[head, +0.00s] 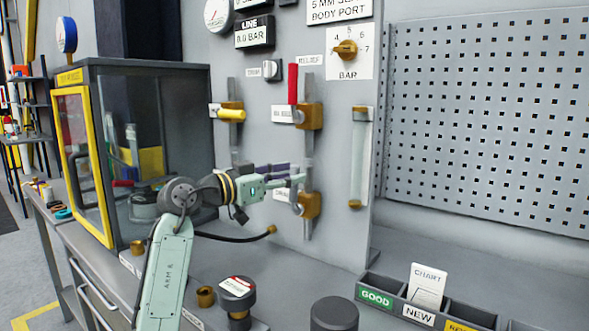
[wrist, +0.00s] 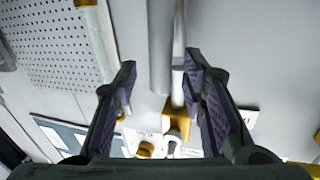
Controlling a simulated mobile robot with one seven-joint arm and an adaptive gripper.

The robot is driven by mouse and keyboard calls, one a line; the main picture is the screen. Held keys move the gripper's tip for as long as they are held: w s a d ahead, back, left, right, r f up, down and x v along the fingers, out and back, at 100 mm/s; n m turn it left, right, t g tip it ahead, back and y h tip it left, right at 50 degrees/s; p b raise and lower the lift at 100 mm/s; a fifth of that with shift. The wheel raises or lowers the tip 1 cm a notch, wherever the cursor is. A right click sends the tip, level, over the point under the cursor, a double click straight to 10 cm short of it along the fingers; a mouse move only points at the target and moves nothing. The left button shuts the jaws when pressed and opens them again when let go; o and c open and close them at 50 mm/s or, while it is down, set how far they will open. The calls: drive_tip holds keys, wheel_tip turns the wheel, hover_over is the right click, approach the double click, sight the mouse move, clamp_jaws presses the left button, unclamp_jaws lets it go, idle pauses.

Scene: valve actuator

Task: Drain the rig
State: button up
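The rig is a grey panel with two vertical pipes. On the right pipe, a lower brass valve (head: 311,205) has a grey handle (head: 296,201) and a partly hidden label beside it. An upper brass valve (head: 312,116) carries an upright red lever (head: 293,84). My gripper (head: 299,170) is in front of the right pipe, just above the lower valve. In the wrist view my gripper (wrist: 160,72) is open, its purple-padded fingers spread with nothing clamped. A grey pipe (wrist: 160,45) and a brass valve (wrist: 175,122) show between them. Contact cannot be told.
A left valve with a yellow handle (head: 232,115), a sight tube (head: 360,160) and a pressure dial (head: 346,48) are on the panel. A glass cabinet (head: 150,140) stands left.

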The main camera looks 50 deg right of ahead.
drive_tip(key=shift+s+d, duration=0.2)
drive_tip(key=shift+d, duration=1)
drive_tip(key=shift+c, duration=0.5)
clamp_jaws()
